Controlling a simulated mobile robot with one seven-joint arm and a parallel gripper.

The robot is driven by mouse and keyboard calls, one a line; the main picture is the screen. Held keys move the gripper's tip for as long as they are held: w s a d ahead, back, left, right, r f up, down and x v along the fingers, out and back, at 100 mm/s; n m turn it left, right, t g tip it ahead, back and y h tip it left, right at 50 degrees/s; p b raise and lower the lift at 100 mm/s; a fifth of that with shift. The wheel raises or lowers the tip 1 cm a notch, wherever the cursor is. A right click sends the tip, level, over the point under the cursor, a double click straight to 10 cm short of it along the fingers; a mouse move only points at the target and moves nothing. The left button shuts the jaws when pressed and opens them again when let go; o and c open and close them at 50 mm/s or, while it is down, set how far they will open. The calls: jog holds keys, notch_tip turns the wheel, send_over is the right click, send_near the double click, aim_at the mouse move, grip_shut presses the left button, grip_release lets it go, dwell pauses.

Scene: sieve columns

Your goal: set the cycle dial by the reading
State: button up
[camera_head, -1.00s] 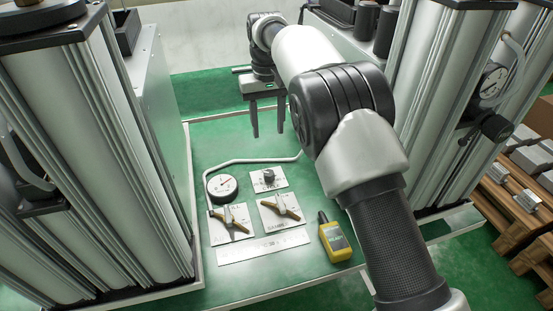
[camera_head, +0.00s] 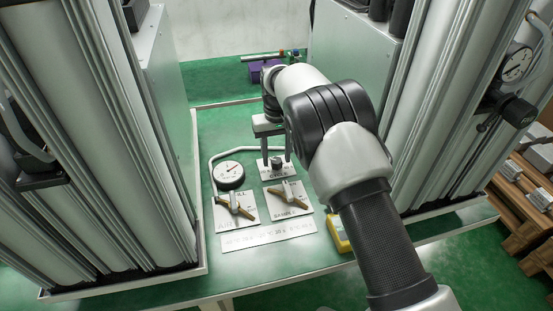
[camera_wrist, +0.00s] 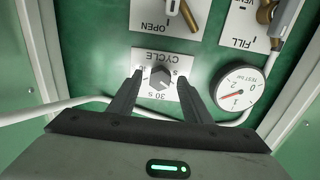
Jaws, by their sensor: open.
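The cycle dial is a small grey knob (camera_head: 276,162) on a white plate marked CYCLE at the back of the green board; it also shows in the wrist view (camera_wrist: 160,77). My gripper (camera_head: 276,155) is open, pointing down over the plate. In the wrist view, its fingers (camera_wrist: 160,88) stand on either side of the knob, with gaps visible; contact is not clear. The round gauge (camera_head: 229,174) sits left of the dial. In the wrist view the gauge (camera_wrist: 240,92) shows a red needle, near the small figures 1 and 2; its exact reading is unclear.
Two valve plates with brass levers, one left (camera_head: 236,210) and one marked SAMPLE (camera_head: 287,199), lie in front of the dial. A printed strip (camera_head: 268,235) is nearer. A yellow device (camera_head: 340,236) is partly hidden by my arm. Tall grey columns flank the board; a pipe bends around the gauge.

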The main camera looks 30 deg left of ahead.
jog(key=shift+f, duration=0.4)
jog(key=shift+c, duration=0.6)
jog(key=c, duration=1)
jog(key=shift+o, duration=0.2)
jog(key=shift+r+m, duration=0.1)
jog(key=shift+m, duration=0.2)
jog(key=m+p, duration=0.2)
jog(key=m, duration=0.2)
jog(key=shift+m, duration=0.3)
jog(key=m+p, duration=0.1)
jog(key=m, duration=0.5)
jog(key=shift+m, duration=0.4)
